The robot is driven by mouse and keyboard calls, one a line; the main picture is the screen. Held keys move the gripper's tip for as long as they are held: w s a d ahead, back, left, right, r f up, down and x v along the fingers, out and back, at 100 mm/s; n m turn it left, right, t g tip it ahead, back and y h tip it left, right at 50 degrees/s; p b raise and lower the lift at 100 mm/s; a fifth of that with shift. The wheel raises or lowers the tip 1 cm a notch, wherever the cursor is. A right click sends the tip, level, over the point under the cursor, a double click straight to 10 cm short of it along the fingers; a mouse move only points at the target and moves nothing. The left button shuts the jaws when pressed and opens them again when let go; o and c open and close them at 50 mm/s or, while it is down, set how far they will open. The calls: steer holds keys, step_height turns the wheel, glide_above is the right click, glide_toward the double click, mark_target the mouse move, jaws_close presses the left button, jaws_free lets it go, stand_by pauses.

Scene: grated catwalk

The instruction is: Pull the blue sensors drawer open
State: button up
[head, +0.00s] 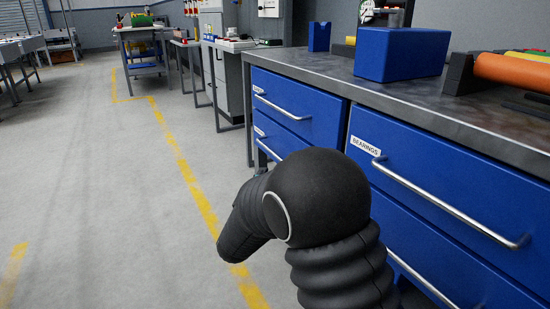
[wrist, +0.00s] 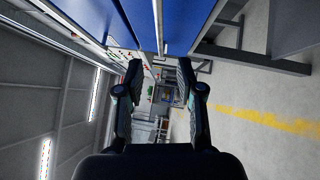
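Two blue drawers stand in the left column of the bench: an upper one (head: 310,112) with a silver bar handle (head: 283,107) and a lower one (head: 283,140), partly behind my arm. Their white labels are too small to read, so I cannot tell which is the sensors drawer. All visible drawers look shut. In the wrist view, my gripper (wrist: 159,68) is open, with two black fingers apart. A silver handle bar (wrist: 158,25) runs between blue fronts, in line with the gap between the fingers; contact is not clear. The head view hides my gripper behind my arm.
A blue drawer labelled BEARINGS (head: 445,190) with a long handle is at the right. The grey benchtop (head: 470,110) carries a blue bin (head: 400,54) and an orange cylinder (head: 512,70). The floor (head: 100,200) at left is clear, with yellow lines.

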mark_target(275, 155)
steer(key=b+x, duration=0.1)
steer(key=x, duration=1.1)
steer(key=shift+w+d, duration=0.2)
steer(key=shift+w, duration=0.1)
steer(key=shift+c, duration=0.2)
jaws_close()
